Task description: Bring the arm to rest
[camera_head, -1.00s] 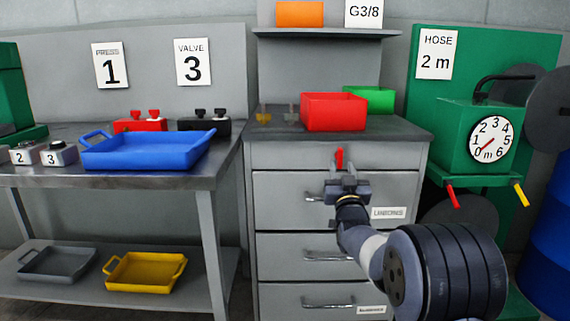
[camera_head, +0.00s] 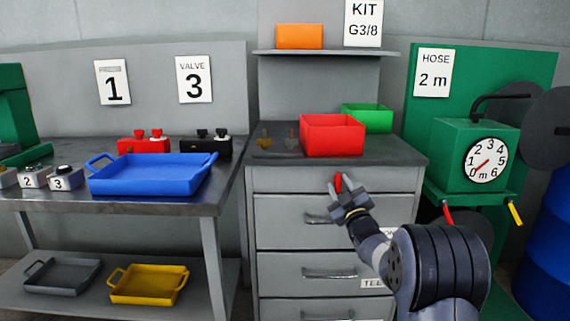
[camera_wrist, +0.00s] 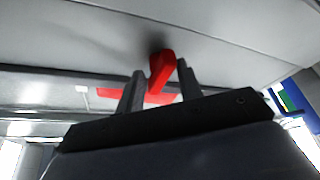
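My gripper (camera_head: 343,194) is in front of the cabinet's upper drawers, just below a red handle-like piece (camera_head: 339,182) on the top drawer front. In the wrist view my gripper (camera_wrist: 160,77) has its two dark fingers apart, with the red piece (camera_wrist: 162,68) showing between and beyond them. Gaps show on both sides of it, and nothing looks gripped. My arm is bent, reaching up and left from the lower right. Whether a finger touches the red piece is not clear.
The grey cabinet's worktop (camera_head: 390,158) holds a red bin (camera_head: 332,135) and a green bin (camera_head: 368,118). Drawer handles (camera_head: 328,272) stick out below my gripper. A steel bench (camera_head: 120,207) with a blue tray (camera_head: 152,175) stands left, a green hose machine (camera_head: 465,155) right.

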